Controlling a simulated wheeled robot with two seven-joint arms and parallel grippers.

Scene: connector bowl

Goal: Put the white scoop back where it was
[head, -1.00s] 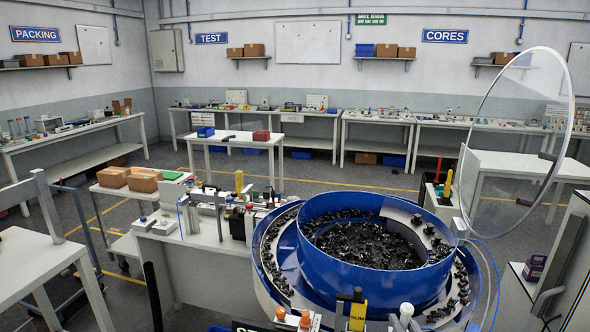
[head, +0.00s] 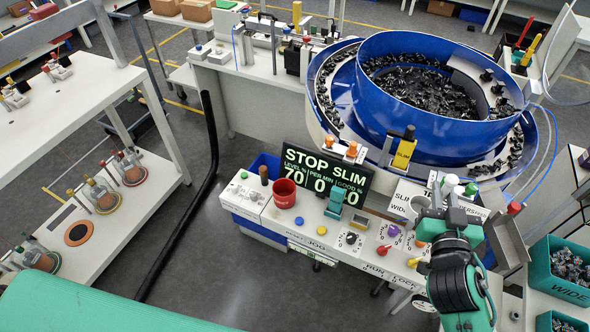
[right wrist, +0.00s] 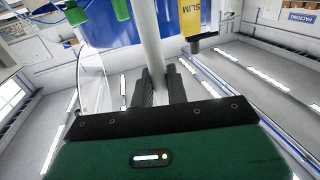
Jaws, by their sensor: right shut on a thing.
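My right gripper (head: 437,206) is at the right of the head view, above the front edge of the control bench, next to the blue bowl feeder (head: 425,118). In the right wrist view its dark fingers (right wrist: 158,88) are shut on a pale, long shaft, which I take to be the white scoop (right wrist: 148,40). In the head view a white rounded end (head: 420,204) shows beside the gripper; the rest of the scoop is largely hidden there. My left gripper is not in view.
White and green knobs (head: 452,181) stand near the gripper. A green bin (head: 562,268) of parts is at right.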

